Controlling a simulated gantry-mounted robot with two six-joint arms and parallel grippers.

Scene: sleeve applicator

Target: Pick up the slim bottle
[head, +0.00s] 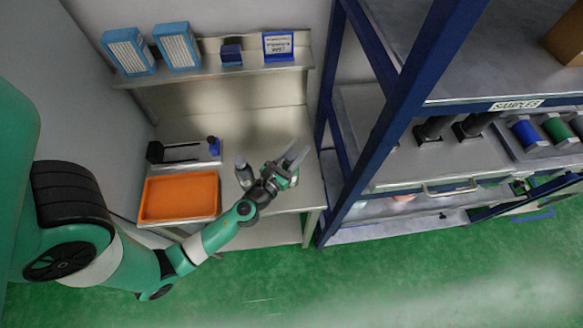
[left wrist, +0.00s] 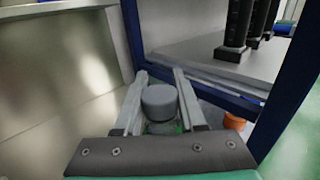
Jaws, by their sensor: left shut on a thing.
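The slim bottle (left wrist: 159,104) shows in the left wrist view as a round grey cap with a little green below it. It sits between the two pale fingers of my left gripper (left wrist: 160,76), which is shut on it. Most of its body is hidden below the cap and behind the gripper. In the head view my left gripper (head: 294,158) is over the right part of the metal workbench (head: 225,125), near the blue rack post. The bottle is hard to make out there, and I cannot tell whether it touches the bench. My right gripper is in neither view.
An orange tray (head: 180,199) lies at the bench's front left, with a black and blue device (head: 187,153) behind it. Blue-white boxes (head: 178,47) and a blue sign (head: 278,46) stand on the upper shelf. A blue-framed rack (head: 382,125) bounds the right side.

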